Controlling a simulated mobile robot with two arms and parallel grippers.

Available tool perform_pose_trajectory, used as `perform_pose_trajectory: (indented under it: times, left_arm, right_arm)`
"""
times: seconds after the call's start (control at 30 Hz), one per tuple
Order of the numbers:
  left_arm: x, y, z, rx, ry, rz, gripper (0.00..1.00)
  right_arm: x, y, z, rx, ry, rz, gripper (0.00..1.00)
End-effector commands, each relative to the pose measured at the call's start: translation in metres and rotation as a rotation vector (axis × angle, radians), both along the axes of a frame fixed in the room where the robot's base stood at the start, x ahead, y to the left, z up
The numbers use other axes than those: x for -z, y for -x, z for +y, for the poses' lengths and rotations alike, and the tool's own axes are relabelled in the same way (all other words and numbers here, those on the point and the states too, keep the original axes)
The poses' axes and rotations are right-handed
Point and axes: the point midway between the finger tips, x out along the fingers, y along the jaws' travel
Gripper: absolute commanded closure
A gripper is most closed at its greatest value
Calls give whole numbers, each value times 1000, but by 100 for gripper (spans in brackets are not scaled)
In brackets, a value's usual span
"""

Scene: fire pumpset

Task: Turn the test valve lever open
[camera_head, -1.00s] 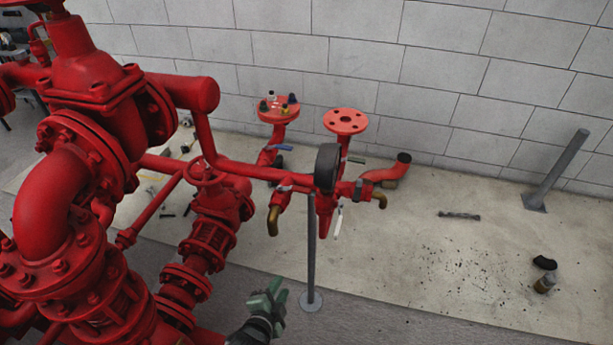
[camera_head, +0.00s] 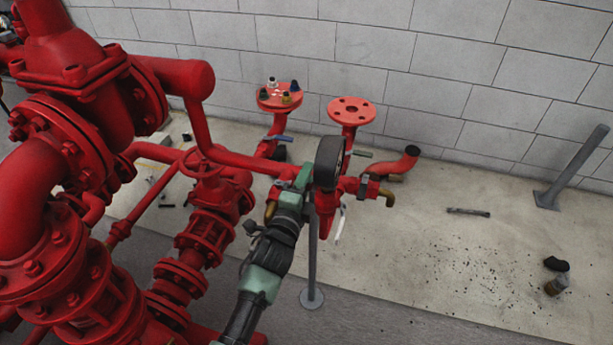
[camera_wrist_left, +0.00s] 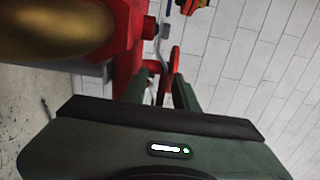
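My left gripper (camera_head: 296,184) reaches up to the red pipe manifold (camera_head: 325,202), just left of the black round gauge (camera_head: 329,162). The left brass spout (camera_head: 270,212) is partly behind the gripper. The small lever above that spout is hidden by the gripper in the head view. In the left wrist view, the gripper (camera_wrist_left: 163,92) has its two green fingers apart, with red parts and a thin grey piece showing beyond the gap. I cannot tell whether a finger touches a lever. My right gripper is not in view.
A blue-handled lever (camera_head: 278,138) and a grey lever (camera_head: 358,153) stand behind the manifold. A silver lever (camera_head: 341,225) hangs below the gauge. Large red pumps and flanges (camera_head: 75,230) fill the left.

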Motion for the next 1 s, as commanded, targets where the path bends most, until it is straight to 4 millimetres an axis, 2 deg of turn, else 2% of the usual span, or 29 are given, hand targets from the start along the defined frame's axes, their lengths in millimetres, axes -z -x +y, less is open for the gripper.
perform_pose_trajectory:
  times: [0.3, 0.4, 0.43, 1.0]
  left_arm:
    - [0, -4, -1, 0, 1, 1, 71]
    - [0, -3, -1, 0, 1, 1, 99]
    - [0, -3, -1, 0, 1, 1, 100]
    - [1, -3, -1, 0, 0, 2, 100]
  right_arm:
    - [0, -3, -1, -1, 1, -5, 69]
    - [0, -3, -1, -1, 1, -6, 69]
    - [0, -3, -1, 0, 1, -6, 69]
    - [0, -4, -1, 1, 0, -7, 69]
